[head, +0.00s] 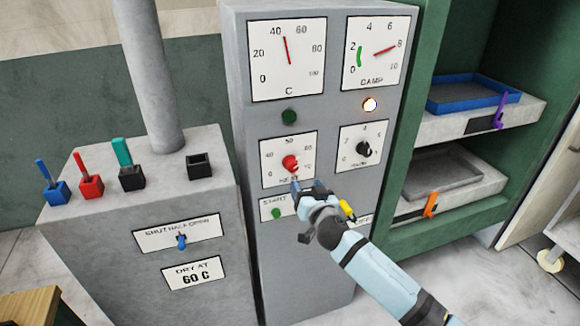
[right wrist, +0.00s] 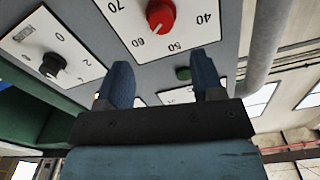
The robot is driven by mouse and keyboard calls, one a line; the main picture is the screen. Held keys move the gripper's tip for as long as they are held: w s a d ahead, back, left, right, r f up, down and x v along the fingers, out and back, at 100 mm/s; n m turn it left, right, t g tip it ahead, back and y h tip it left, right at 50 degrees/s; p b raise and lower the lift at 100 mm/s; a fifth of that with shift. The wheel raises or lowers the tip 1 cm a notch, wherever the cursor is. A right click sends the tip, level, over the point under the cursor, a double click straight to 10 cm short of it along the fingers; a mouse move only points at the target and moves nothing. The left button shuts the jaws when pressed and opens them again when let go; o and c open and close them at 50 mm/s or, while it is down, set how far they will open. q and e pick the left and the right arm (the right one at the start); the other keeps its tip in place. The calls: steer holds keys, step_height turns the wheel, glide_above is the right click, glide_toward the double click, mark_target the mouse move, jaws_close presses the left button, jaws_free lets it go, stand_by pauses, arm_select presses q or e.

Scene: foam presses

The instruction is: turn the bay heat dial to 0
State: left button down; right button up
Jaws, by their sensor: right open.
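The heat dial is a red knob (head: 290,162) on a white scale plate in the middle of the grey panel, with its label partly covered. In the right wrist view the red knob (right wrist: 160,14) shows at the top edge, upside down, its white mark pointing about at 60. My right gripper (head: 308,188) is just below the dial in the head view. Its two blue fingers (right wrist: 161,72) are apart with nothing between them, and the knob is beyond their tips, not between them. My left gripper is not in view.
A black knob (head: 363,149) sits right of the heat dial, under a lit lamp (head: 370,104). A green start button (head: 276,213) is close below. Above are the C gauge (head: 287,70) and the clamp gauge (head: 377,60). A grey console with levers (head: 90,187) stands left, shelves with trays right.

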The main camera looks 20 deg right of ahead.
mark_target(293, 168)
steer(key=w, duration=0.7)
steer(key=w+p, duration=0.1)
steer(key=w, duration=0.2)
steer(key=shift+w+a, duration=0.2)
steer(key=shift+a, duration=0.1)
steer(key=c, duration=0.9)
